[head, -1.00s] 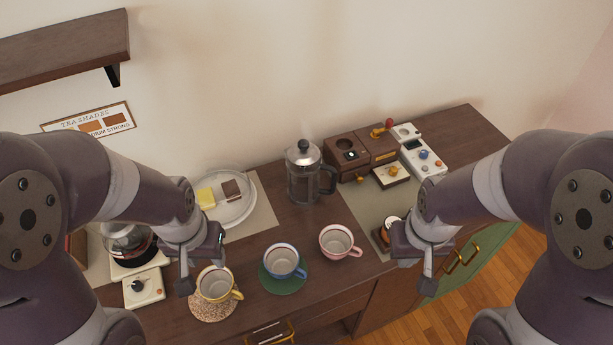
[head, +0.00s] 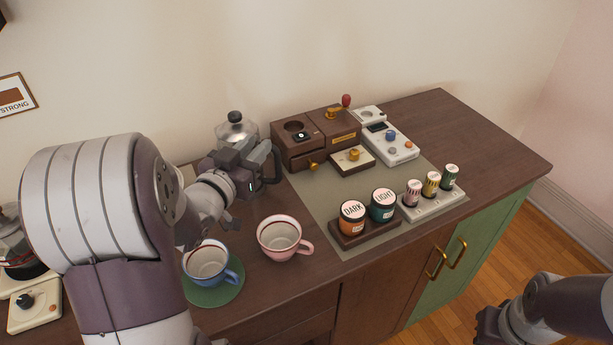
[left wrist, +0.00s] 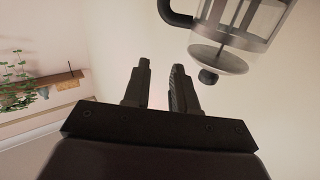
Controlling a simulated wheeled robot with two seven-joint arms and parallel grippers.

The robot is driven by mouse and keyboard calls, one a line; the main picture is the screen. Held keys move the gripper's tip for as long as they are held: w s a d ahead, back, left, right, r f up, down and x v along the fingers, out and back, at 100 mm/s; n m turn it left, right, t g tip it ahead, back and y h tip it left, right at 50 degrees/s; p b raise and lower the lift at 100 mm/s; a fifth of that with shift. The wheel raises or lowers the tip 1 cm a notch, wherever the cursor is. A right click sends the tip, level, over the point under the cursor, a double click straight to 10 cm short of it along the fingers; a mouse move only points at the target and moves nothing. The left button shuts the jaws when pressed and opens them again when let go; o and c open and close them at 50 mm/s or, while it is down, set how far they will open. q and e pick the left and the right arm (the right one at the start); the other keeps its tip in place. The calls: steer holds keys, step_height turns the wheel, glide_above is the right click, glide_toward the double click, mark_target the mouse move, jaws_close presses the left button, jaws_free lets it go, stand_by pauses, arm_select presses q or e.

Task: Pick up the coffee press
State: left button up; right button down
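The coffee press (head: 236,130), glass with a metal lid and black knob, stands at the back of the counter, partly hidden behind my left gripper (head: 240,163). Its dark handle (head: 275,162) shows at the right. In the left wrist view the press (left wrist: 240,38) appears upside down at upper right, off to the side of the fingers. There my left gripper (left wrist: 161,70) has its two fingers apart with nothing between them. My right gripper (head: 488,325) is low at the right, in front of the counter; its fingers are not clear.
A blue cup (head: 206,262) on a green coaster and a pink cup (head: 279,238) stand in front of the press. A brown wooden grinder box (head: 300,145) is close on its right. Several jars (head: 352,217) stand farther right. The counter's right end (head: 480,140) is clear.

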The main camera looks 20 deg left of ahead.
arm_select(q)
steer(key=b, duration=0.2)
glide_toward(274, 159)
steer(key=w+f, duration=0.1)
steer(key=w, duration=0.2)
steer(key=shift+w+r+h, duration=0.15)
steer(key=shift+w, duration=0.3)
steer(key=shift+w+r+h, duration=0.15)
steer(key=shift+w, duration=0.3)
steer(key=w, duration=0.6)
steer(key=shift+w+d, duration=0.15)
jaws_close()
